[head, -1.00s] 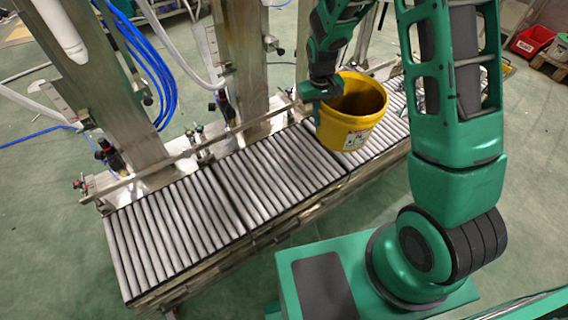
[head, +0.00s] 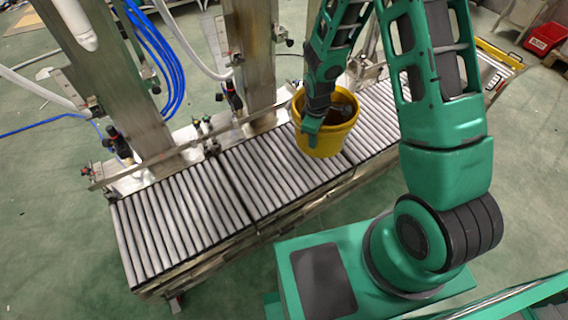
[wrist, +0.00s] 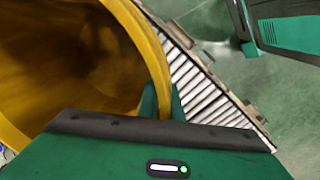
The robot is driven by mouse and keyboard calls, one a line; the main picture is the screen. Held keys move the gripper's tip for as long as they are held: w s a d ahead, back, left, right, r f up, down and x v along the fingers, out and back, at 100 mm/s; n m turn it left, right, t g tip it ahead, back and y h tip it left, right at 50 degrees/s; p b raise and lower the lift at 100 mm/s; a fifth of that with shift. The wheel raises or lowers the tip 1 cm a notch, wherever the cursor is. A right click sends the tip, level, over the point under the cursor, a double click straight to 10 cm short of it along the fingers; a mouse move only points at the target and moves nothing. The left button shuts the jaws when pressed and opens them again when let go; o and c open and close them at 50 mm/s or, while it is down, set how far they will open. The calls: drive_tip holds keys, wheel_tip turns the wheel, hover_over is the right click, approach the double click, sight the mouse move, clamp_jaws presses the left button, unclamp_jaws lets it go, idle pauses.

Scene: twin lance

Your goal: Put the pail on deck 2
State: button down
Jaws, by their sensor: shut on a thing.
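The yellow pail (head: 325,140) is upright in the head view, over the roller conveyor, near the join between the middle and right roller sections. My gripper (head: 312,122) is shut on the near-left part of its rim. In the wrist view the pail's yellow wall (wrist: 150,50) runs between my fingers (wrist: 163,103), and its inside looks empty. The conveyor has a left deck (head: 170,225), a middle deck (head: 265,180) and a right deck (head: 385,115). No deck number is readable. I cannot tell whether the pail touches the rollers.
Steel posts (head: 110,80) and a rail stand along the conveyor's back edge, with blue hoses (head: 165,60) beside them. A red bin (head: 545,38) lies far right on the floor. The left deck and most of the middle deck are bare.

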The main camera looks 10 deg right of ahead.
drive_tip(key=s+a+f+n+y, duration=0.1)
drive_tip(key=s+a+f+n, duration=0.4)
drive_tip(key=s+f+n, duration=0.45)
drive_tip(key=w+d+f+n, duration=0.2)
drive_tip(key=w+d+f, duration=0.5)
drive_tip(key=w, duration=0.3)
drive_tip(key=shift+w+d+f, duration=0.15)
drive_tip(key=shift+w+f, duration=0.15)
drive_tip(key=shift+f, duration=0.25)
drive_tip(key=c, duration=1.9)
unclamp_jaws()
drive_tip(key=shift+c, duration=0.2)
